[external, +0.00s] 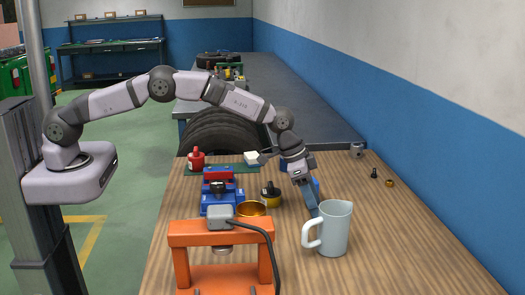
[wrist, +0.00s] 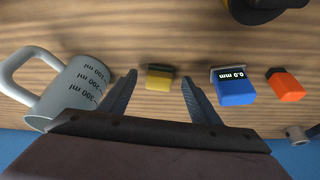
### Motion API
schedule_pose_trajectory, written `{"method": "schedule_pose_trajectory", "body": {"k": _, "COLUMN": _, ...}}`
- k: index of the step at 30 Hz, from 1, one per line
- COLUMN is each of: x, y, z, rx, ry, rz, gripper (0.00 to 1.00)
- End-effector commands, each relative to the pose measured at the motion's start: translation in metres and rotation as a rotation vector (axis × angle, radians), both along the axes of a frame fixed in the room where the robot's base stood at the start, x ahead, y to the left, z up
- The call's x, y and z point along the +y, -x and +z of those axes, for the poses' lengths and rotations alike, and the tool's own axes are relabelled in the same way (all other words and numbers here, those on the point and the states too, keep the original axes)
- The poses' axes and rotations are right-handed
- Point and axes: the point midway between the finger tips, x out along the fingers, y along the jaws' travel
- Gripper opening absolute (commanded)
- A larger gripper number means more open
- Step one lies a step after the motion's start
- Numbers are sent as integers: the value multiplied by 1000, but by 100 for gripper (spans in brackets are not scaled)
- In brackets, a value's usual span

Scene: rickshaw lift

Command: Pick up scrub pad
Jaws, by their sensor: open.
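The scrub pad (wrist: 159,78), a small block with a yellow face and a dark green layer, rests on the wooden bench in the wrist view. It appears between my gripper's (wrist: 161,80) two spread fingers, beyond the tips. My gripper is open and empty, pointing down at the bench. In the external view my gripper (external: 311,201) is just behind and left of the grey measuring jug. I cannot make out the pad there; the gripper or jug seems to hide it.
The measuring jug (wrist: 75,92) stands close to the left finger; it also shows in the external view (external: 335,230). A blue gauge (wrist: 234,88) and an orange block (wrist: 286,86) lie to the right. An orange press frame (external: 220,235) stands in the foreground. The bench's right side is fairly clear.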

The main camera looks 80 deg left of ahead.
Motion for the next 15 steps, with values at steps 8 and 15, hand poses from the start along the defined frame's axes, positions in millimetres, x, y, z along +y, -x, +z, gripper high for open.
{"method": "schedule_pose_trajectory", "body": {"k": 8, "x": -1, "y": -5, "z": -13, "rx": 0, "ry": 0, "rz": 0, "gripper": 57}}
{"method": "schedule_pose_trajectory", "body": {"k": 15, "x": -2, "y": -5, "z": -14, "rx": 0, "ry": 0, "rz": 0, "gripper": 57}}
